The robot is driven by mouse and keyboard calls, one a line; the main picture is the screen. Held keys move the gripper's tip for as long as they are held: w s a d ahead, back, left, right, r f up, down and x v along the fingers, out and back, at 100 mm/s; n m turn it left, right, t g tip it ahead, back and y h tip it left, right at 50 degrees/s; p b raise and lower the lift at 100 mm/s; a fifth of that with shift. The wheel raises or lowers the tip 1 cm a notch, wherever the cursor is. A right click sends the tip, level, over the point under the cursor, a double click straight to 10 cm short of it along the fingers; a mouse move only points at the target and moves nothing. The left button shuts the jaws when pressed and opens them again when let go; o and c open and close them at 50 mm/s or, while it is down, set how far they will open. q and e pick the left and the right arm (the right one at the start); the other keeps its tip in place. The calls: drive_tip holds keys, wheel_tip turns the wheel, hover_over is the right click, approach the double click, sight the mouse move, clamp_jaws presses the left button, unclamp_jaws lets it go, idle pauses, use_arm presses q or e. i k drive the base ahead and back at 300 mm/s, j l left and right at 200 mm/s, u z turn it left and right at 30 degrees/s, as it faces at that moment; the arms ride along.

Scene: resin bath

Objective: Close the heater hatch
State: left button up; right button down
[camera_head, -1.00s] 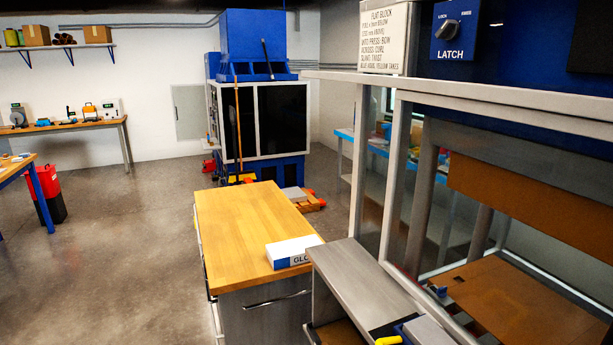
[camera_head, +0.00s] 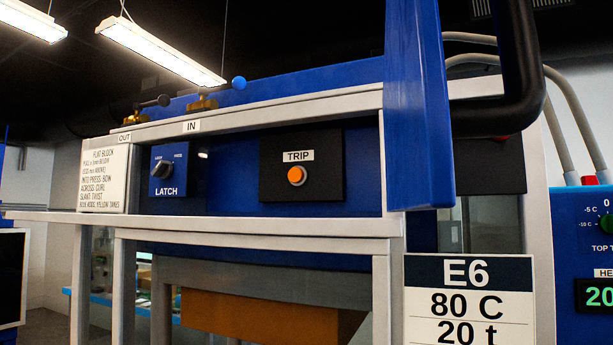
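A blue panel (camera_head: 420,110) stands out toward me from the machine front at upper right, seen nearly edge-on. It looks like the heater hatch swung open, though no label on it shows. A thick black curved bar (camera_head: 525,75) like a handle is at its right side. The panel and bar hide part of the machine front behind them. Neither of my grippers is in view.
Left of the panel are a TRIP button (camera_head: 297,175), a LATCH knob (camera_head: 163,170) and valves marked IN and OUT. A pale metal rail (camera_head: 250,225) runs below. An E6 sign (camera_head: 468,300) and a blue control box (camera_head: 590,240) are at right.

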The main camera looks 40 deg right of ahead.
sight(421, 124)
drive_tip(key=z, duration=1.75)
